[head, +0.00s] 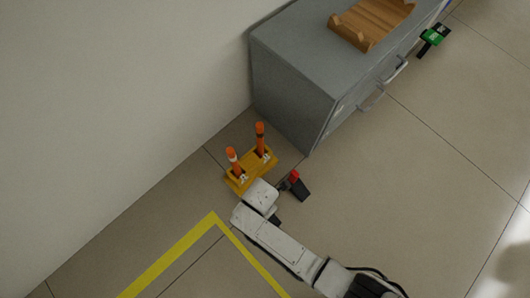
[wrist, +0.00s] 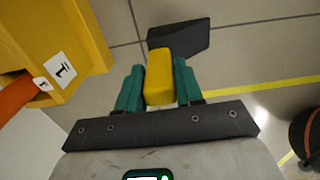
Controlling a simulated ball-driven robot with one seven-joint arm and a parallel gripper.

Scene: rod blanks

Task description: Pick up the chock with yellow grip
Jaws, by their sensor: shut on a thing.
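The chock with the yellow grip shows in the wrist view, its yellow grip (wrist: 159,78) upright between my fingers and its dark wedge (wrist: 182,38) beyond. My gripper (wrist: 158,72) has green fingers, one on each side of the yellow grip, shut on it. In the head view my wrist hides the yellow grip, and only a dark bit shows beside it. I cannot tell whether the wedge touches the floor.
A yellow block with orange rods (head: 238,182) stands close by; it also shows in the wrist view (wrist: 75,60). A red-gripped chock (head: 301,188) lies right of my wrist. A grey cabinet (head: 300,85) bears a wooden rack (head: 370,22). A green-gripped chock (head: 433,38) lies farther off.

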